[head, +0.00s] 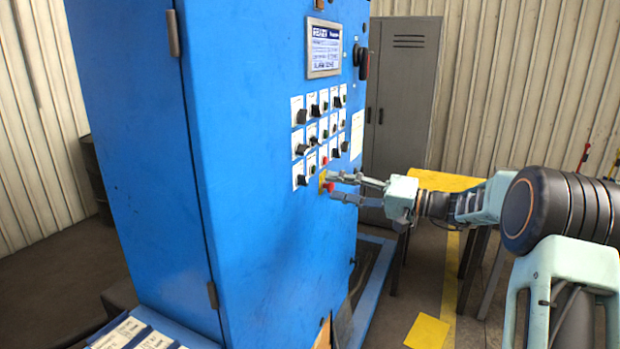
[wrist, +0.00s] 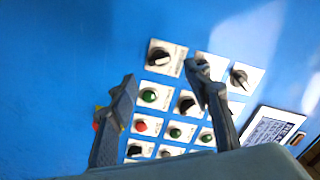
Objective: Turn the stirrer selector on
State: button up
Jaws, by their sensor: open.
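A blue control cabinet (head: 250,150) carries a panel of black selector knobs and coloured buttons on white plates. The plate labels are too small to read, so I cannot tell which knob is the stirrer selector. My gripper (head: 335,186) is open and empty in front of the lower part of the panel, near a red button on a yellow plate (head: 323,182). In the wrist view, a black selector knob (wrist: 160,57) shows between and beyond my open fingertips (wrist: 162,75). The right finger partly hides a neighbouring plate; another black knob (wrist: 238,78) sits to its right.
A display screen (head: 323,47) is above the knobs; it also shows in the wrist view (wrist: 268,135). Green buttons (wrist: 148,96) and a red button (wrist: 141,125) sit close to my fingers. A grey locker (head: 402,90) and a yellow-topped table (head: 445,181) stand behind.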

aim_at(307, 181)
jog(key=p+x, duration=0.2)
jog(key=x, duration=0.6)
jog(key=shift+w+f, duration=0.1)
jog(key=c, duration=1.2)
jog(key=shift+o, duration=0.2)
